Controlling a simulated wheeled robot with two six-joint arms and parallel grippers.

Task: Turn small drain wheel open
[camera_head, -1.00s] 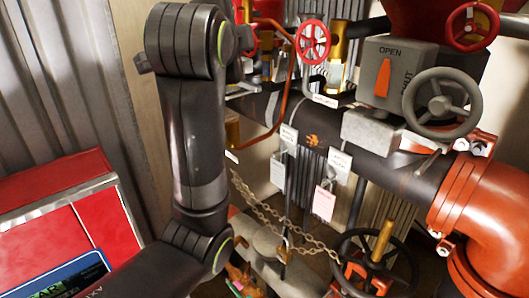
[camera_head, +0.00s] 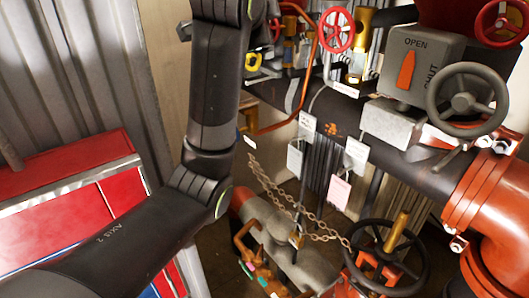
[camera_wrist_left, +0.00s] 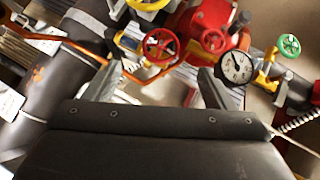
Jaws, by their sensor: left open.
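A small red handwheel (camera_head: 337,30) stands above the dark horizontal pipe in the head view. The left wrist view shows a small red wheel (camera_wrist_left: 160,46) and a small green wheel (camera_wrist_left: 289,45) on a brass valve. No label shows which is the drain wheel. My left gripper (camera_wrist_left: 160,86) is open, its two grey fingers spread below the red wheel in the wrist picture, with nothing between them. The red wheel looks farther off than the fingertips. In the head view my left arm rises past the top edge and its gripper cannot be made out. My right gripper is not in view.
A grey handwheel (camera_head: 467,102) and an OPEN/SHUT indicator box (camera_head: 408,66) stand right. A black handwheel (camera_head: 389,257) and a chain (camera_head: 290,207) are low. Tags (camera_head: 339,191) hang from the pipe. A pressure gauge (camera_wrist_left: 236,67) stands right of my fingers. A red cabinet (camera_head: 68,170) is left.

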